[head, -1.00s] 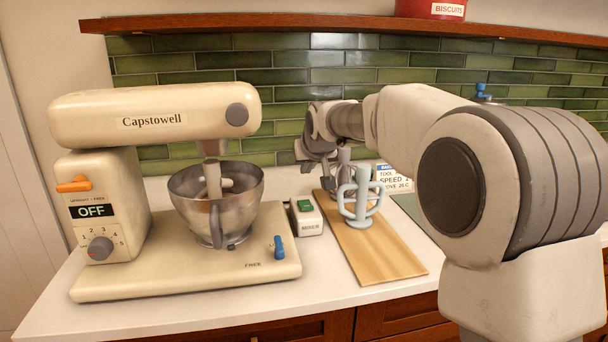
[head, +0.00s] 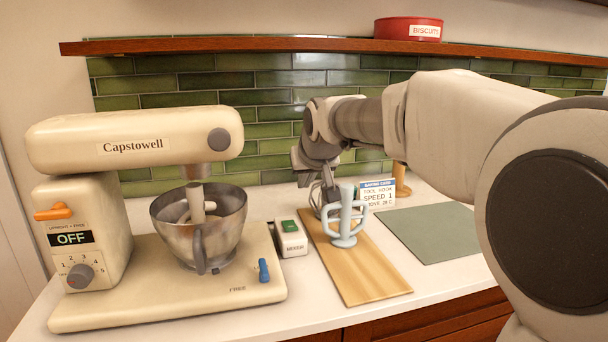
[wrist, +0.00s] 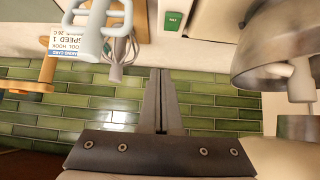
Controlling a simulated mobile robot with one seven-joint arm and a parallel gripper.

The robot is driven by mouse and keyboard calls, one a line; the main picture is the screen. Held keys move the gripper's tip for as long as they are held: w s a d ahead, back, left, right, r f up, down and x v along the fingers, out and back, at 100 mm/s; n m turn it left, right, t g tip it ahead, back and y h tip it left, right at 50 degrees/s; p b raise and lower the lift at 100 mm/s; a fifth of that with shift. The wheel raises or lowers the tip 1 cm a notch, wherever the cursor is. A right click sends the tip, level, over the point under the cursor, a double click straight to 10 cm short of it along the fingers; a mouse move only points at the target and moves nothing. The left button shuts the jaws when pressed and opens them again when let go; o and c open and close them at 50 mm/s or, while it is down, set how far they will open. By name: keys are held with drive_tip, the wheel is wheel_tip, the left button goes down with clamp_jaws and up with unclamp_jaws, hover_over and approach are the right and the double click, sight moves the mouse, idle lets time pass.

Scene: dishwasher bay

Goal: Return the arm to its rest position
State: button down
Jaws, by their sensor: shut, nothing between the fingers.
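My gripper (wrist: 160,75) is shut and empty in the wrist view, its two fingers pressed together. In the head view my arm reaches in from the right, and the gripper end hangs over the back of the wooden board, partly hidden by the wrist. A pale blue mixing tool (head: 346,218) stands upright on the wooden board (head: 370,278). A wire whisk (head: 317,198) stands behind it, close to my gripper; whether they touch is hard to tell in the head view. In the wrist view the whisk (wrist: 117,60) is apart from the fingers, to their left.
A cream stand mixer (head: 130,140) with a metal bowl (head: 170,222) fills the left; its display reads OFF. A card (head: 378,195), a green mat (head: 440,232) and a shelf (head: 260,46) with a red tin (head: 408,28) are beyond.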

drive_tip(key=s+d+f+m+g+h, duration=0.1)
drive_tip(key=s+d, duration=0.4)
drive_tip(key=s, duration=0.4)
drive_tip(key=s+d+f+m+g+h, duration=0.1)
drive_tip(key=s+d, duration=0.4)
drive_tip(key=s, duration=0.4)
drive_tip(key=s+d+f+m+g, duration=0.1)
drive_tip(key=s+d+f, duration=0.25)
drive_tip(key=s, duration=0.45)
drive_tip(key=s+d+f, duration=0.2)
drive_tip(key=s+f, duration=0.3)
drive_tip(key=s, duration=0.4)
wheel_tip(320, 180, up, 15)
drive_tip(key=p, duration=1.4)
drive_tip(key=shift+w+a+p, duration=0.15)
drive_tip(key=shift+w+p, duration=0.05)
drive_tip(key=shift+p, duration=0.2)
drive_tip(key=shift+f, duration=0.1)
